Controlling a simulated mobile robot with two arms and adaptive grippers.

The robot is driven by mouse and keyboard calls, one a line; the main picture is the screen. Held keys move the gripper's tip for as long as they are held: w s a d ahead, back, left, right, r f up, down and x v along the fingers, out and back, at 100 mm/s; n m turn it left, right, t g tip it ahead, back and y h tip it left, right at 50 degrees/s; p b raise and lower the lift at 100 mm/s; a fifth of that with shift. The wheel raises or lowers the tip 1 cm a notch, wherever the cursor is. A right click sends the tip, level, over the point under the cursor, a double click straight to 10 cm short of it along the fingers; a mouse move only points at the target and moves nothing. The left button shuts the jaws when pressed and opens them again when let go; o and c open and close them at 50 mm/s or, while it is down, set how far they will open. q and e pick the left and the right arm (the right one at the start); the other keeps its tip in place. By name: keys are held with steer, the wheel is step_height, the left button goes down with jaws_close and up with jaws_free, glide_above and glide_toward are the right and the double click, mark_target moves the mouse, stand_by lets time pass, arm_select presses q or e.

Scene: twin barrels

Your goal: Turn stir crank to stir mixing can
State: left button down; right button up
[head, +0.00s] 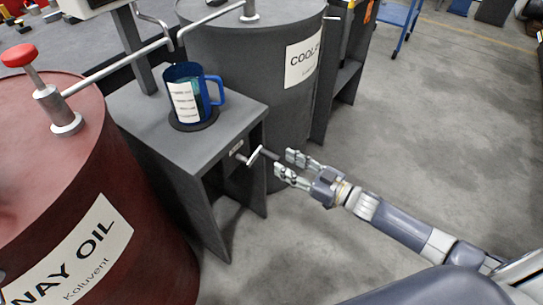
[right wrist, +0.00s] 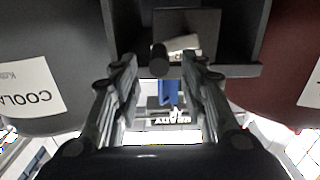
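The mixing can (head: 184,92) is a blue mug-like can with a handle and a white label, upright on a dark round pad on top of the grey stand (head: 150,135). The stir crank (head: 254,156) sticks out from the front of the stand, with a light arm and a dark handle. My right gripper (head: 285,164) is open, with its fingers pointing at the crank handle. In the right wrist view the dark handle end (right wrist: 159,60) shows between and just beyond the open fingertips (right wrist: 162,64); I see no contact.
A red way oil barrel (head: 60,170) stands left of the stand, and a dark grey coolant barrel (head: 245,75) stands behind it. Pipes (head: 115,65) run above the stand. The floor (head: 420,120) to the right is clear up to a blue cart (head: 402,25).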

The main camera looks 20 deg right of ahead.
mark_target(261, 151)
steer(key=x, duration=0.6)
steer(key=shift+w+b, duration=0.15)
steer(key=shift+b, duration=0.2)
arm_select(q)
steer(key=r, duration=0.2)
steer(key=shift+w+r, duration=0.35)
arm_select(e)
jaws_close()
